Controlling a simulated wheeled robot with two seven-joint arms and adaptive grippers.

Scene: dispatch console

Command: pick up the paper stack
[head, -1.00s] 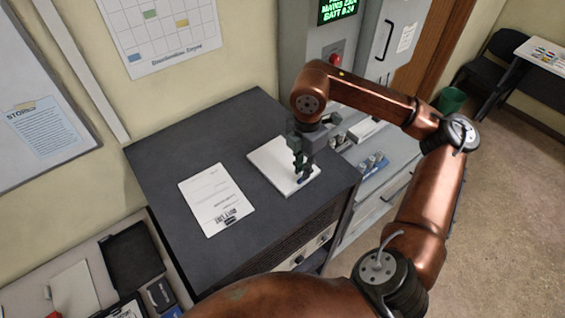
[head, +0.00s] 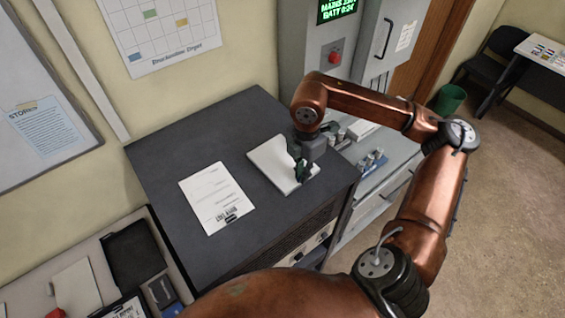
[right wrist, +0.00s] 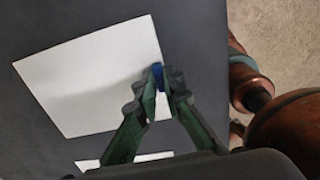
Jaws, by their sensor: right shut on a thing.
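In the right wrist view the stack (right wrist: 92,78) shows as a blank white sheet. There the gripper (right wrist: 166,82) has its green fingers close together at the stack's right edge, with a small blue piece at the tips. The fingers hide the exact contact. I cannot tell any gap below the stack. My left gripper is not in view.
A grey console with a red button (head: 335,57) stands behind to the right. A lower desk with a black tray (head: 133,256) is at the lower left.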

